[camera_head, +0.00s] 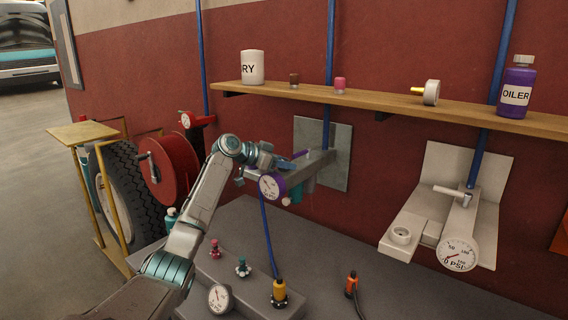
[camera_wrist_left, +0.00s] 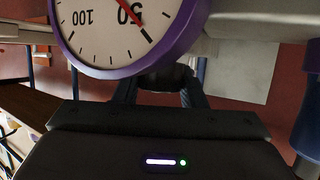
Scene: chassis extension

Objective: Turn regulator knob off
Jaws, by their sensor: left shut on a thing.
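The regulator with a purple-rimmed gauge (camera_head: 271,187) is mounted on the wall plate at the centre. The gauge dial also fills the top left of the left wrist view (camera_wrist_left: 105,35), upside down, with a red needle near 50. My left gripper (camera_head: 266,162) reaches the regulator from the left, just above the gauge. In the left wrist view its fingers (camera_wrist_left: 165,92) are shut on a dark, rounded piece, the regulator knob (camera_wrist_left: 165,77), right beside the gauge rim. The fingers and gauge hide most of the knob. My right gripper is not in view.
A wooden shelf (camera_head: 380,103) with a white can, small knobs and a purple bottle runs above. A second regulator with a white gauge (camera_head: 457,252) is at the right. A red hose reel (camera_head: 175,168) stands left. Fittings stand on the grey bench (camera_head: 325,255) below.

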